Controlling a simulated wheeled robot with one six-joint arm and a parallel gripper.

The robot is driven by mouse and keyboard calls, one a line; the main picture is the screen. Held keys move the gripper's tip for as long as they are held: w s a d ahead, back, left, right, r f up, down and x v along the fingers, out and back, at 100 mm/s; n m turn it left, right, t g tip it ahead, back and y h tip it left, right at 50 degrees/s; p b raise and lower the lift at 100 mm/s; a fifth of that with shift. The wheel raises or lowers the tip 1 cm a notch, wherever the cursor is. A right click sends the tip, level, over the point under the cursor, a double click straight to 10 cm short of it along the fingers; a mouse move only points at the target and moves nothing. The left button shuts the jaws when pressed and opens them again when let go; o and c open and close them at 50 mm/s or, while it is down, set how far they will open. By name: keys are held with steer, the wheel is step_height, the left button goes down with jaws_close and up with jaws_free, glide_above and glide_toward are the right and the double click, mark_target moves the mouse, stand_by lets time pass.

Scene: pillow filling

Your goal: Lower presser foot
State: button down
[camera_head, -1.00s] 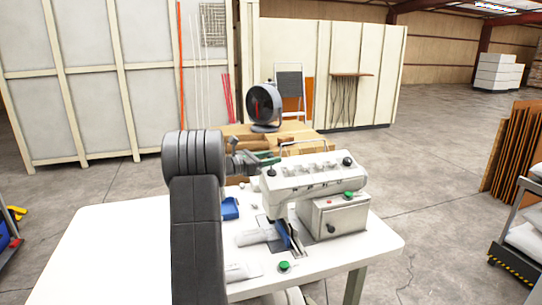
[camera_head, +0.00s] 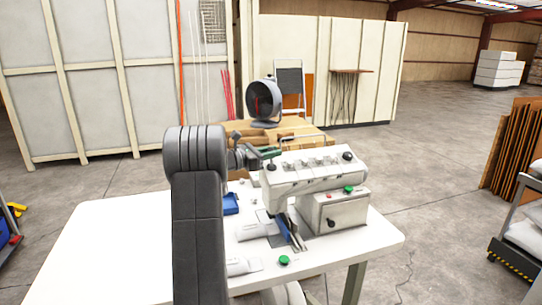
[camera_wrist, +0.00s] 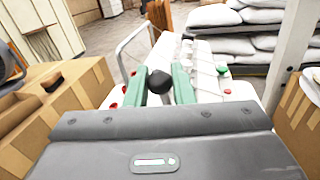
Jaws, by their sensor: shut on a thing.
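The white sewing machine (camera_head: 312,174) stands on the white table. A black ball knob (camera_head: 271,167) sits at the left end of its head; the knob also shows in the wrist view (camera_wrist: 160,82). My gripper (camera_head: 264,157) reaches the machine from the left, at the head's back-left end. In the wrist view, the green fingers of my gripper (camera_wrist: 161,85) are closed around the black knob, one on each side. Blue fabric (camera_head: 288,229) lies under the needle area. The presser foot itself is too small to make out.
The white table (camera_head: 120,240) has free room at the left. A blue tray (camera_head: 230,204) and a green button (camera_head: 284,260) are on it. Cardboard boxes (camera_wrist: 60,110) and a fan (camera_head: 264,103) stand behind. A wire guard rises from the machine's back.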

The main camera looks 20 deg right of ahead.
steer(key=m+b, duration=0.1)
steer(key=b, duration=0.2)
steer(key=s+m+b, duration=0.1)
steer(key=m+b, duration=0.1)
steer(key=b, duration=0.1)
steer(key=s+f+m+b, duration=0.1)
steer(key=m+b, duration=0.1)
steer(key=b, duration=0.2)
steer(key=shift+s+h, duration=0.15)
steer(key=shift+h, duration=0.25)
steer(key=m+b, duration=0.1)
steer(key=b, duration=0.1)
steer(key=s+m+g+b, duration=0.1)
steer(key=m+b, duration=0.1)
steer(key=shift+a+f+h+b, duration=0.1)
steer(key=shift+f+h+b, duration=0.1)
steer(key=shift+h+b, duration=0.15)
steer(key=shift+s+m+b, duration=0.35)
steer(key=shift+m+b, duration=0.65)
steer(key=shift+b, duration=0.2)
steer(key=c, duration=1.3)
jaws_free()
steer(key=shift+r, duration=0.1)
steer(key=shift+a, duration=0.15)
